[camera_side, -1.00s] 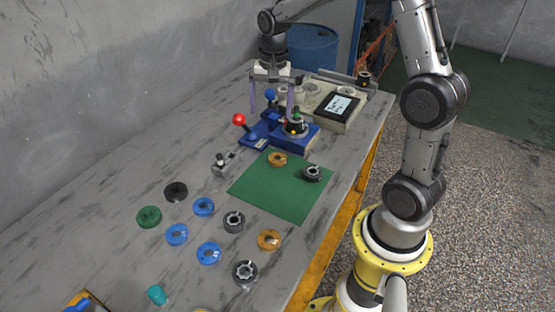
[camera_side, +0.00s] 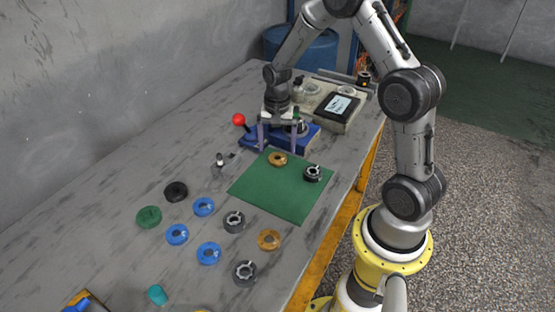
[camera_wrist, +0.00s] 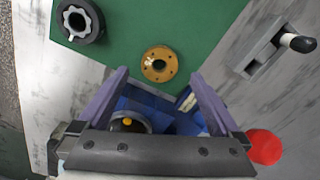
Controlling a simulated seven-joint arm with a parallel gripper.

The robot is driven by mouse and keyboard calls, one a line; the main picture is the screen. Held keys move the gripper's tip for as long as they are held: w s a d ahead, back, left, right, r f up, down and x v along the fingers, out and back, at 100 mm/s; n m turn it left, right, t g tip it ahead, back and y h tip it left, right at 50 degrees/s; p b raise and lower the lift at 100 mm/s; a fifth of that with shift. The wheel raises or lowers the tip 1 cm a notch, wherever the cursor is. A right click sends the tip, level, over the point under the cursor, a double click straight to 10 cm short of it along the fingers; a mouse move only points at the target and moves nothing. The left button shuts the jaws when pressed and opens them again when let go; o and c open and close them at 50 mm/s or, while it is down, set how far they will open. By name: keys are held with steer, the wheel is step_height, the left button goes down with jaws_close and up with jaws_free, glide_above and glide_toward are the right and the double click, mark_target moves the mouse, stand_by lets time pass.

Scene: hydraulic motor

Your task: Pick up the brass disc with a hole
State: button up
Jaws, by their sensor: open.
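A brass disc with a hole (camera_side: 277,159) lies flat near the far edge of the green mat (camera_side: 262,190). In the wrist view the disc (camera_wrist: 160,64) shows its round hole and several small holes around it, just ahead of my fingertips. My gripper (camera_side: 279,148) is open and empty, with its two purple fingers pointing down beside the disc, near the mat's far edge. In the wrist view the fingers (camera_wrist: 160,73) are spread wide on both sides, apart from the disc. A second brass disc (camera_side: 268,239) lies on the bare table nearer the camera.
A dark ring part (camera_side: 313,174) lies on the mat to the right. The blue fixture (camera_side: 301,137) and red-knobbed lever (camera_side: 239,120) stand behind the mat. A small clamp (camera_side: 221,160) is at left. Several blue and dark rings lie in front.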

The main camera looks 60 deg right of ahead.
mark_target(277, 153)
steer(key=shift+f, duration=1.9)
jaws_close()
steer(key=shift+r, duration=0.1)
steer(key=shift+r, duration=0.45)
step_height(277, 153, up, 2)
steer(key=shift+r, duration=0.15)
steer(key=s+a+r, duration=0.5)
steer(key=s+r, duration=0.4)
steer(key=s, duration=0.4)
steer(key=shift+r, duration=0.3)
steer(key=shift+r, duration=0.2)
